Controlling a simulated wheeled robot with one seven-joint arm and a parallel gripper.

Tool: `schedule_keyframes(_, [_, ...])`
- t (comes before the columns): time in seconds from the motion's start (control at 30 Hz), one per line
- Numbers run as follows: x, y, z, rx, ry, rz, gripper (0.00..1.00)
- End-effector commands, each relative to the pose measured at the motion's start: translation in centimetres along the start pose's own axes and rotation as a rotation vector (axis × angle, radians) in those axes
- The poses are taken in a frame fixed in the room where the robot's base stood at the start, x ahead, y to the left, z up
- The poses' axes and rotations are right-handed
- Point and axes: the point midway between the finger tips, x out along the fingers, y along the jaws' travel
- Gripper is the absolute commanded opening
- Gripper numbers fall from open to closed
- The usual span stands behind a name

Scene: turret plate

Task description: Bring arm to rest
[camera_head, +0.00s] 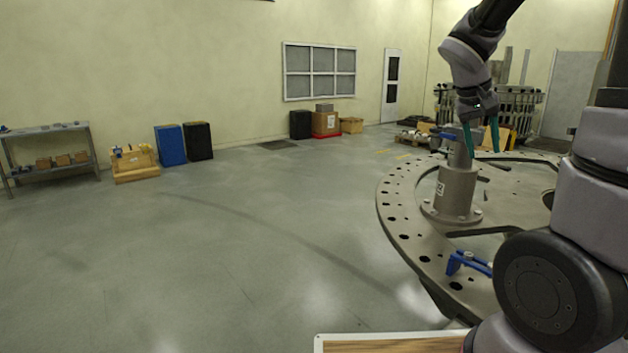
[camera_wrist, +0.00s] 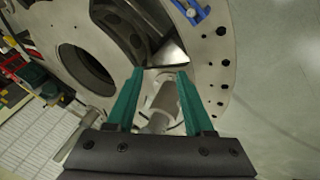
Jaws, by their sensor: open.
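My gripper (camera_head: 481,138) has two green fingers and points down above the turret plate (camera_head: 398,215) at the right of the head view. Its fingers are apart, with nothing held between them. A grey metal post (camera_head: 456,190) on a bolted flange stands on the plate, just below and left of the fingers in the head view. In the wrist view the open gripper (camera_wrist: 158,82) faces the plate (camera_wrist: 212,65), and the grey post (camera_wrist: 160,100) shows between and beyond the fingers. Whether a finger touches the post is unclear.
A blue clamp (camera_head: 468,263) sits on the plate near my arm. A wooden-topped surface (camera_head: 390,344) is at the bottom edge. A shelf (camera_head: 48,155), blue bin (camera_head: 170,145) and boxes (camera_head: 326,123) stand along the walls. The floor left of the plate is clear.

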Motion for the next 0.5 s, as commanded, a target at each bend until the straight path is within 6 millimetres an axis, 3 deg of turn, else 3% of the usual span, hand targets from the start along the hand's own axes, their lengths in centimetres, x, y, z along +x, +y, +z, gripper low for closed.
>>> schedule_keyframes(0.3, [-10.0, -2.4, 8.9, 0.162, 0.079, -0.446, 0.53])
schedule_keyframes(0.5, [-14.4, -4.1, 12.7, 0.207, 0.164, -0.623, 0.53])
